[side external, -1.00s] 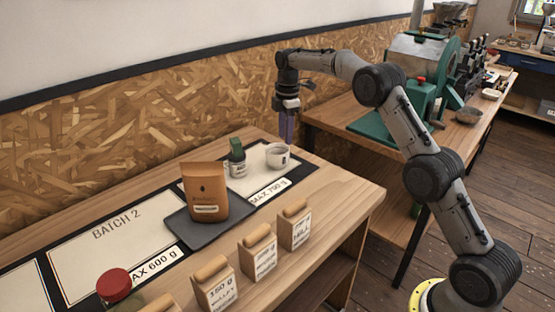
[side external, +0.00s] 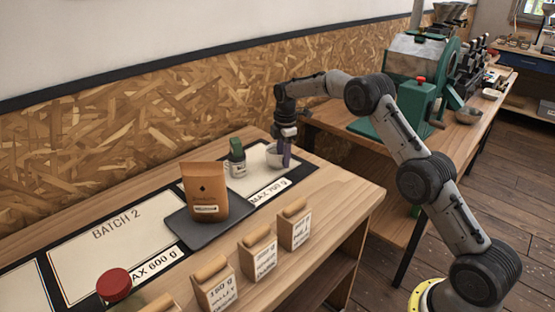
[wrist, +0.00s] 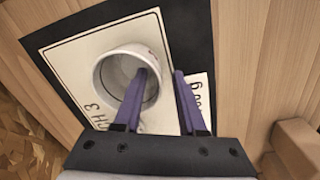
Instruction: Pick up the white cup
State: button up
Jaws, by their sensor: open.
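The white cup (side external: 272,158) stands upright on a white panel with a dark border at the back right of the bench. In the wrist view the cup (wrist: 104,78) shows its open mouth and pale inside. My gripper (side external: 286,158) points down at the cup's right side and partly covers it. In the wrist view my gripper (wrist: 160,73) has its two purple fingers apart. One finger overlaps the cup's opening and the other is outside the rim, with the near wall between them. I cannot tell whether either finger touches the cup.
A green-capped bottle (side external: 237,160) stands just left of the cup. A brown bag (side external: 206,192) stands on a dark tray (side external: 178,228). Several labelled blocks (side external: 260,250) line the front edge. A red-lidded jar (side external: 115,284) is at front left. The wood-chip wall (side external: 130,150) lies behind.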

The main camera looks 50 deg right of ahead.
grip_shut()
dwell(1.3)
